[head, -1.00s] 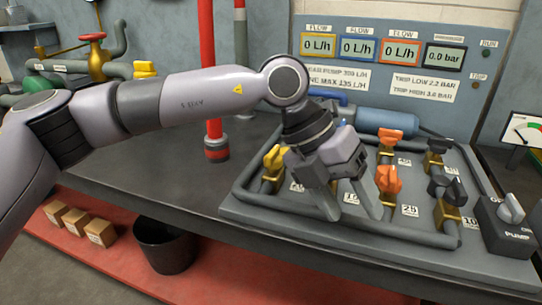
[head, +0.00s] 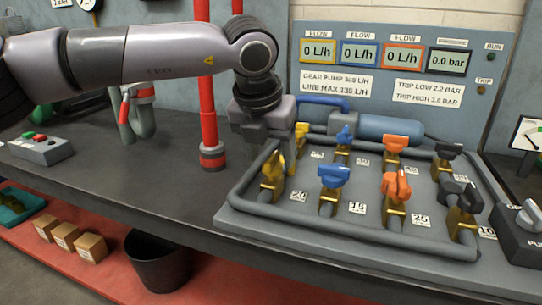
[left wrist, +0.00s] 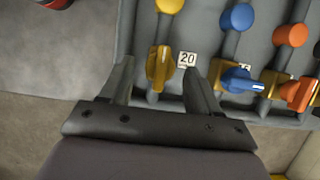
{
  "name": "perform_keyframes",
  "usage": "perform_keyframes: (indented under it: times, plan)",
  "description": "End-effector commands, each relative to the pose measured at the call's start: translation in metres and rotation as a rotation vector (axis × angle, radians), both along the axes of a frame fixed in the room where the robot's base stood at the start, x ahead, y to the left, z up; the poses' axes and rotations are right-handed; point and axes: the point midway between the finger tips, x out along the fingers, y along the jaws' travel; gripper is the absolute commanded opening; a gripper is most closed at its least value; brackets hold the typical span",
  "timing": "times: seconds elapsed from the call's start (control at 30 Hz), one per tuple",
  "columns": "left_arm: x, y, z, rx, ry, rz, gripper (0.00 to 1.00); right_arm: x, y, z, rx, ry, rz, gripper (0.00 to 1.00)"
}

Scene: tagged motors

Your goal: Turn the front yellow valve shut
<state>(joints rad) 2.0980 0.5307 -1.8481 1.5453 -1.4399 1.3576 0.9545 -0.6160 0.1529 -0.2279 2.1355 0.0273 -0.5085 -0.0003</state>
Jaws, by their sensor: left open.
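The front yellow valve (head: 272,168) stands at the front left of the pipe panel, beside the "20" label. Its yellow handle (left wrist: 162,62) shows in the left wrist view between my two fingers, with a gap on each side. My left gripper (head: 264,146) is open just above and behind this valve, pointing down. The left gripper's fingers (left wrist: 158,75) also show in the wrist view, spread and empty. The back yellow valve (head: 301,136) is just right of the gripper. My right gripper is not in view.
The front blue valve (head: 333,178) and front orange valve (head: 397,187) stand to the right, with black valves (head: 461,195) beyond. A red post (head: 208,110) rises left of the panel. The flow displays read 0 L/h.

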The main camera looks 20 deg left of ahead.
Motion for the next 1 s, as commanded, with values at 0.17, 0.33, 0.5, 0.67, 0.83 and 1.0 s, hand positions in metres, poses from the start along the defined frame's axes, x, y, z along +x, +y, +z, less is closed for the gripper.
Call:
perform_keyframes:
  times: [0.17,0.33,0.5,0.67,0.83,1.0]
  plan:
    - [0.0041,-0.0006,-0.0106,0.000,0.000,-0.002,0.62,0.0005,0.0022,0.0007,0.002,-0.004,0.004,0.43]
    - [0.0045,-0.0007,-0.0111,-0.001,0.000,-0.003,0.62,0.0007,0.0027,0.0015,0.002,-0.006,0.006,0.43]
    - [0.0043,-0.0008,-0.0111,-0.001,0.000,-0.003,0.29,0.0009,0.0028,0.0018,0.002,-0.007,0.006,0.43]
    - [0.0043,-0.0007,-0.0109,-0.001,0.000,-0.003,0.08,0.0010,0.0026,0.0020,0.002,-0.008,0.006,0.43]
    - [0.0043,-0.0005,-0.0109,-0.002,0.000,-0.016,0.08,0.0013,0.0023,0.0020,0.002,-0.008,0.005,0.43]
    - [0.0044,0.0002,-0.0115,-0.003,0.002,-0.068,0.08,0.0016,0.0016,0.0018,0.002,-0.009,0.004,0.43]
